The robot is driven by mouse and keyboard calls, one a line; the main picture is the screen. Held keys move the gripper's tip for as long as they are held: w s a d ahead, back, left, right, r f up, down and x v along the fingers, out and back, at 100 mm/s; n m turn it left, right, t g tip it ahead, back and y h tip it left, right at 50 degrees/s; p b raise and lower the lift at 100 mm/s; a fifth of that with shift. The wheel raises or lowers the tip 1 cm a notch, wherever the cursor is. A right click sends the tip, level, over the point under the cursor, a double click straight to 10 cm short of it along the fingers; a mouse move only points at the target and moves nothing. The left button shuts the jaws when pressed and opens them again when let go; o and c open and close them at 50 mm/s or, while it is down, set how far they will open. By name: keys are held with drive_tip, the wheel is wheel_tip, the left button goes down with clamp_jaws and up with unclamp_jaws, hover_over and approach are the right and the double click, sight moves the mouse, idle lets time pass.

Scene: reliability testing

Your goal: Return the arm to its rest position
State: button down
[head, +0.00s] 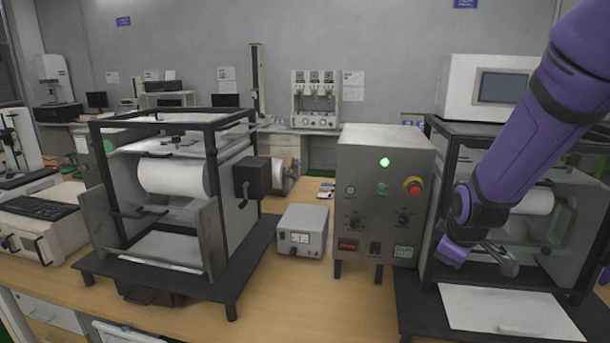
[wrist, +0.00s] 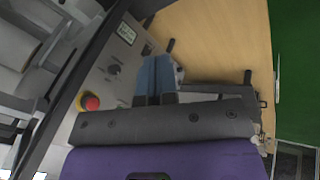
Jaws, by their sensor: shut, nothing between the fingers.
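My purple arm (head: 535,130) reaches in from the upper right in the head view. It hangs in front of the right test machine (head: 428,235). My gripper (wrist: 155,78) is shut and empty in the wrist view, its fingers together above the wooden bench.
A grey control box (head: 365,170) with a lit green lamp and red stop button (head: 413,186) stands left of my arm. A small grey power unit (head: 302,232) and a framed drum machine (head: 225,190) stand further left. The bench front (head: 290,300) is clear.

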drive_tip(key=s+r+m, duration=0.5)
drive_tip(key=s+r, duration=0.4)
drive_tip(key=s, duration=0.3)
drive_tip(key=s+r+m+y, duration=0.1)
drive_tip(key=s+r+m, duration=0.4)
drive_tip(key=s+r, duration=0.5)
drive_tip(key=s, duration=0.2)
drive_tip(key=shift+s+a, duration=0.2)
drive_tip(key=shift+s, duration=0.2)
